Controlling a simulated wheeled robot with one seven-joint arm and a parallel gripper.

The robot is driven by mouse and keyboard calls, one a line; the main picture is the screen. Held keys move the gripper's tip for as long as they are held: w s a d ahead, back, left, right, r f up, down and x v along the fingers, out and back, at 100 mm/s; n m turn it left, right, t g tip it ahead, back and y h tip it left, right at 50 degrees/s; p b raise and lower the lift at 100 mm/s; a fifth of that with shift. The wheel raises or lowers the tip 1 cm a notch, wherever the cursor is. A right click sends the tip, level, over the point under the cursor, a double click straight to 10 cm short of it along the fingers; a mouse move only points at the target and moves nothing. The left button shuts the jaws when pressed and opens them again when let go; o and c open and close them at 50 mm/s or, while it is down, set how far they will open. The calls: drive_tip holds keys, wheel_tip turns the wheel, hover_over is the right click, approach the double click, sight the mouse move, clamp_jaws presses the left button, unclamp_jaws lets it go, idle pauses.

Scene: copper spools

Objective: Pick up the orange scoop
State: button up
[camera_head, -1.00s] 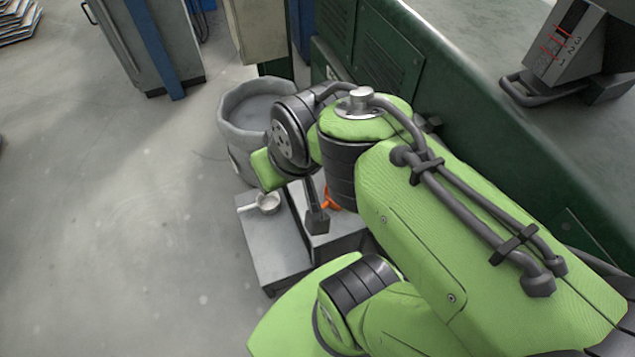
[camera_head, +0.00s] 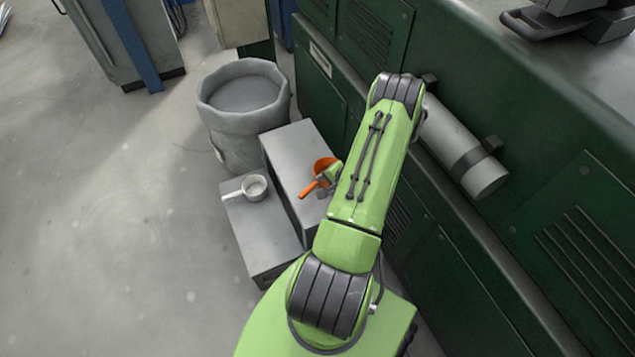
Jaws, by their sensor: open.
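The orange scoop (camera_head: 310,189) lies on top of the taller grey block, its handle pointing to the lower left and its bowl (camera_head: 322,165) to the upper right. My gripper (camera_head: 325,188) is partly visible at the scoop, just right of its handle, mostly hidden behind my green arm. It is open. Whether its fingers touch the scoop or stand around the handle cannot be told from here.
The taller grey block (camera_head: 292,150) stands beside a lower grey block (camera_head: 262,232) holding a white scoop (camera_head: 254,188). A grey bin (camera_head: 240,140) stands behind them. A green machine cabinet (camera_head: 500,180) borders the right. Open floor (camera_head: 120,230) lies left.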

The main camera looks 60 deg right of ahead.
sight(310, 189)
drive_tip(key=b+x, duration=0.5)
drive_tip(key=x, duration=0.9)
drive_tip(key=shift+w+f, duration=0.1)
drive_tip(key=shift+f, duration=0.1)
drive_tip(key=shift+r, duration=0.1)
clamp_jaws()
